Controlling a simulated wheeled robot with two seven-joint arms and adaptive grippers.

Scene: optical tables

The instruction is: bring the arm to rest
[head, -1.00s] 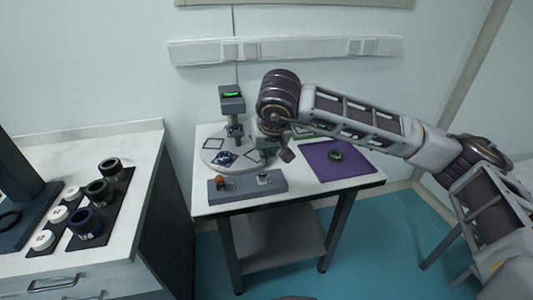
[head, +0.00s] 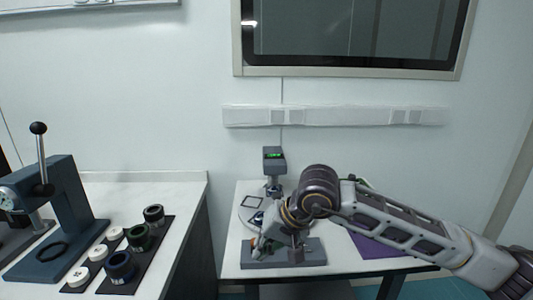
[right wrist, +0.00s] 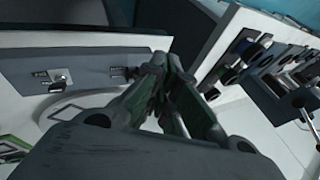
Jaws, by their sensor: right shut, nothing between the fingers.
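My right arm comes in from the right in the head view and reaches over the small white table (head: 232,262). Its gripper (head: 258,252) points down and left, in front of part of the grey block (head: 312,252) at the table's front. In the right wrist view the fingers of my right gripper (right wrist: 167,72) are together, with nothing between them. The grey block with small metal fittings (right wrist: 92,72) also shows there, left of the fingers. Whether the gripper touches the block is unclear. My left gripper is out of view.
A device with a green display (head: 274,154) stands behind the arm. A purple mat (head: 372,246) lies partly hidden under it. On the left counter (head: 185,187) stand a lever press (head: 75,200) and a black mat (head: 160,247) with dark rings. The air above the table's left is free.

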